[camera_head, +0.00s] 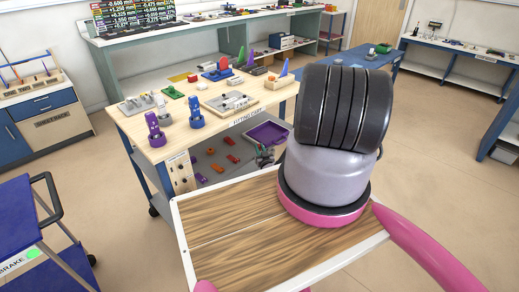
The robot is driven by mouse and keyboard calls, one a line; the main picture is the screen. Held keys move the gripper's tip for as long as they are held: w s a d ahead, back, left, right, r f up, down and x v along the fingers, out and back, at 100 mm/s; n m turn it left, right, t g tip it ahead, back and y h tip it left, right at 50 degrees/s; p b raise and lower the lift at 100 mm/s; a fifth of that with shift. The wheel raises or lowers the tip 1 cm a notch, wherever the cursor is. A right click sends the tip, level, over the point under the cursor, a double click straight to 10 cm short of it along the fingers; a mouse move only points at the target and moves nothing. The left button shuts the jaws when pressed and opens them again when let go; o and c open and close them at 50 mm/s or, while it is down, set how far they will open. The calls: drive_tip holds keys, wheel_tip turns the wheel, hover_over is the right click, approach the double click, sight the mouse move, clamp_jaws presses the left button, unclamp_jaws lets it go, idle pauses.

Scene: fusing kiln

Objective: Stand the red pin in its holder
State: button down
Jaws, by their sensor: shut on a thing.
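I cannot pick out the red pin or its holder with certainty. A small red piece (192,78) lies on the top of the kitting cart (168,152), too small to tell its shape. A grey plate (136,104) with upright pale parts stands at the cart's left, and a tan tray (214,104) with grey pieces lies near the middle. My arm (326,180), dark and pale grey with a pink ring, fills the right of the view and hides part of the cart. My gripper does not show, so what it holds is hidden.
A purple upright part (155,130) and a blue one (195,112) stand near the cart's front edge. Lower down are several red pieces (232,158) and a purple tray (268,134). A blue trolley (22,222) stands at left; open floor (435,160) lies right.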

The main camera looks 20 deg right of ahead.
drive_tip(key=shift+f, duration=2.55)
drive_tip(key=c, duration=0.7)
unclamp_jaws()
drive_tip(key=shift+s, duration=0.15)
drive_tip(key=s+a, duration=0.2)
drive_tip(key=s, duration=0.8)
drive_tip(key=shift+s, duration=0.2)
